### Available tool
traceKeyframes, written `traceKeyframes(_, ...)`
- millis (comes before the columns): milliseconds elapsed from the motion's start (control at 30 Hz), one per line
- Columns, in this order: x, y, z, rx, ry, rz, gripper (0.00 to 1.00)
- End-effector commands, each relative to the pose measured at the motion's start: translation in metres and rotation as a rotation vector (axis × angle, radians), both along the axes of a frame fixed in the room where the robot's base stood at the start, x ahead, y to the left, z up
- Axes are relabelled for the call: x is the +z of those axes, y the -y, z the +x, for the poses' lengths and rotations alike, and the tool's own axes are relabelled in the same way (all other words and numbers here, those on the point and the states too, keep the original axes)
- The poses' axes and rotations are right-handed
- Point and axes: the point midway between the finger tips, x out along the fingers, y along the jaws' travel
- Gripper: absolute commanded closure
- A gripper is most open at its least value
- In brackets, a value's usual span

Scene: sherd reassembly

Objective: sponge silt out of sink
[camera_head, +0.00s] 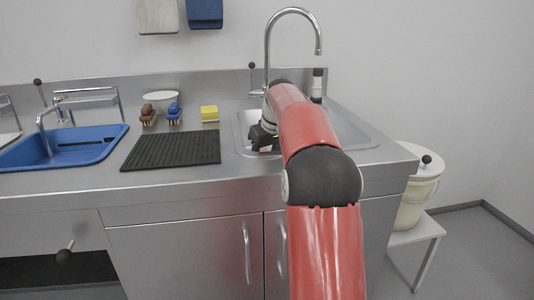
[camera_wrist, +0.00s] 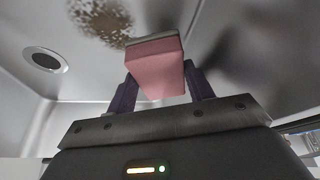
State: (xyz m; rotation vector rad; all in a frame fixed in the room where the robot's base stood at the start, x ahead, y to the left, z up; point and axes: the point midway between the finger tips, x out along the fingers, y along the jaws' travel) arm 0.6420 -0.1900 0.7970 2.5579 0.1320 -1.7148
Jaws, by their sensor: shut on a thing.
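A pink sponge (camera_wrist: 157,68) with a greyish layer along its far edge is held between the two dark fingers of my gripper (camera_wrist: 160,88) in the wrist view. My gripper is shut on it, inside the steel sink (camera_head: 243,122). A brown speckled patch of silt (camera_wrist: 100,20) lies on the sink floor beyond the sponge, and the sponge's far edge overlaps it in the picture. I cannot tell whether the sponge touches the floor. In the head view my gripper (camera_head: 262,140) is low in the sink, and only a bit of pink shows there.
A round drain (camera_wrist: 45,60) is left of the silt. A tall curved tap (camera_head: 294,12) rises behind the sink. A black ribbed mat (camera_head: 172,150), a yellow sponge (camera_head: 209,112), brushes (camera_head: 174,112) and a blue basin (camera_head: 70,145) are to the left. A lidded bucket (camera_head: 412,195) stands right.

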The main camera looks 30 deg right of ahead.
Motion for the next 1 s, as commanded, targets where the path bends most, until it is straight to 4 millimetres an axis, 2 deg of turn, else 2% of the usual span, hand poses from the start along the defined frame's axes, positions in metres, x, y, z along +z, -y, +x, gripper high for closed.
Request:
traceKeyframes(33,0.001,-0.006,0.006,0.01,0.01,0.006,0.66)
traceKeyframes(500,0.051,-0.001,0.003,0.004,0.009,-0.003,0.66)
traceKeyframes(1000,0.062,0.0,0.001,0.003,0.007,-0.004,0.66)
